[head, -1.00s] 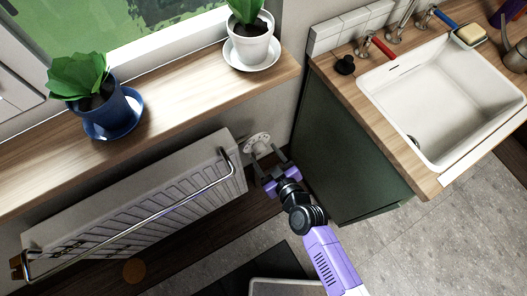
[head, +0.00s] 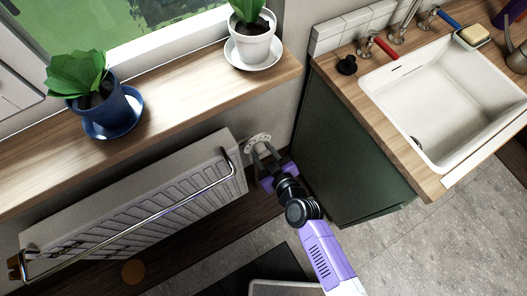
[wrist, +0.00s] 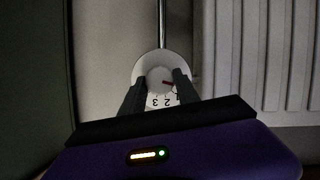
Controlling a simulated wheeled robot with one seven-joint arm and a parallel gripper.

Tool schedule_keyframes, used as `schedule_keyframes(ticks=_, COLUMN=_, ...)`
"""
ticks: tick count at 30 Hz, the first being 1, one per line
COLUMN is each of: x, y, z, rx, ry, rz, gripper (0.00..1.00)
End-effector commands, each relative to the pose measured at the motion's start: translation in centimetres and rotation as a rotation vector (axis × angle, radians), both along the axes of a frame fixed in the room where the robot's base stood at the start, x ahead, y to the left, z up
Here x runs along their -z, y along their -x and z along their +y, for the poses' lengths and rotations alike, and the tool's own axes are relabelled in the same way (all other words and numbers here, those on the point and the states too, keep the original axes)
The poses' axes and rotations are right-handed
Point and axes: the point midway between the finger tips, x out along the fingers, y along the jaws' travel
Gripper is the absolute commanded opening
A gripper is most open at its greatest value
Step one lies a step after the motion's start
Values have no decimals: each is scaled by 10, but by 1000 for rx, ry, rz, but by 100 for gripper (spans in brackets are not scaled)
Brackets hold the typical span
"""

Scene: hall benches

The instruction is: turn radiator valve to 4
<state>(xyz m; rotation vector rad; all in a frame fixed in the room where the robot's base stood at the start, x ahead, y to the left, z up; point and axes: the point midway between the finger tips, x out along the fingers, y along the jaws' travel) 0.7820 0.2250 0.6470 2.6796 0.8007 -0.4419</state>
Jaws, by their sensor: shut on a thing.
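The radiator valve (head: 257,138) is a white round dial at the right end of the white radiator (head: 140,195). In the wrist view the gripper (wrist: 158,82) is shut on the knob.
A wooden sill (head: 190,88) above the radiator carries a blue pot (head: 108,112) and a white pot (head: 252,46). A green cabinet (head: 335,150) with a sink (head: 450,95) stands close on the right. A chrome towel rail (head: 150,215) runs along the radiator front.

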Motion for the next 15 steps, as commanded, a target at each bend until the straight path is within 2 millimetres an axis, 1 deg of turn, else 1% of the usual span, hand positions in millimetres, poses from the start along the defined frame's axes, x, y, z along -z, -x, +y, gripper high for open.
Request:
schedule_keyframes(ticks=8, x=5, y=-1, z=-1, rx=1, ry=-70, rz=44, gripper=0)
schedule_keyframes(ticks=15, x=8, y=-2, z=-3, rx=2, ry=-224, rz=146, gripper=0)
